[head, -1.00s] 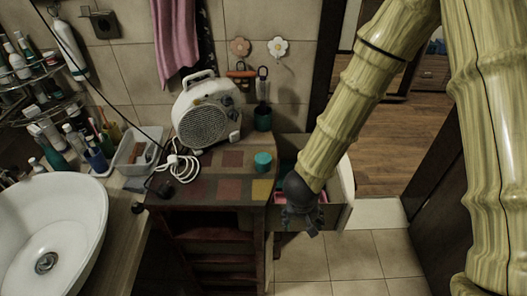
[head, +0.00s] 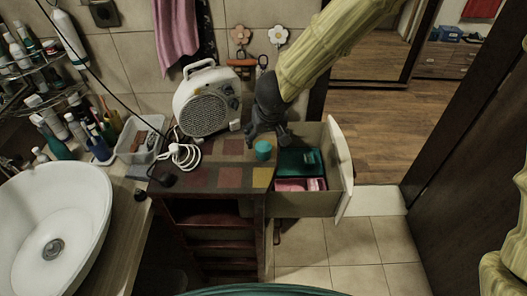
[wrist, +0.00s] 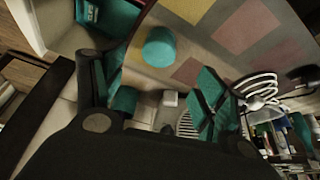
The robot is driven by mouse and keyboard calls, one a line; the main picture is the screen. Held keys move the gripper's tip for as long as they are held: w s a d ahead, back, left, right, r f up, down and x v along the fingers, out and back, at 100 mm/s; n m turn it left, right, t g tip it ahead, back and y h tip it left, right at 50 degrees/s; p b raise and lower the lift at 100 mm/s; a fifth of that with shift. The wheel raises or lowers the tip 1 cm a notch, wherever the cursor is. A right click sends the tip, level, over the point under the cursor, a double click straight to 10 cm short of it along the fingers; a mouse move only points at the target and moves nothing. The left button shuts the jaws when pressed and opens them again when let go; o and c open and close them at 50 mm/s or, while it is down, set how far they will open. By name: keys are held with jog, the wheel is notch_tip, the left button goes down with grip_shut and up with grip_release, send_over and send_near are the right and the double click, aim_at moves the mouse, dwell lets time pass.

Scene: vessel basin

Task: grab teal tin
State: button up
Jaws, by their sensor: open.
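The teal tin (head: 263,150) is a small round tin standing upright on the patchwork-patterned table top (head: 230,176), near its right edge. My gripper (head: 266,133) is open and empty, above and just behind the tin in the head view. In the wrist view the tin (wrist: 160,46) shows beyond the open fingers, roughly centred between them, with nothing in the grasp. I cannot tell the exact height gap between the fingertips and the tin.
A white fan heater (head: 208,105) with a coiled white cable (head: 182,155) stands left of the tin. An open drawer (head: 303,205) at the right holds a teal box (head: 300,160) and a pink box (head: 292,185). The basin (head: 50,240) is at far left.

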aim_at(264, 148)
jog(key=x, duration=0.3)
jog(key=shift+w+f, duration=0.15)
jog(key=shift+f, duration=0.2)
jog(key=shift+x, duration=2.85)
jog(key=shift+d+f, duration=0.1)
jog(key=c, duration=1.1)
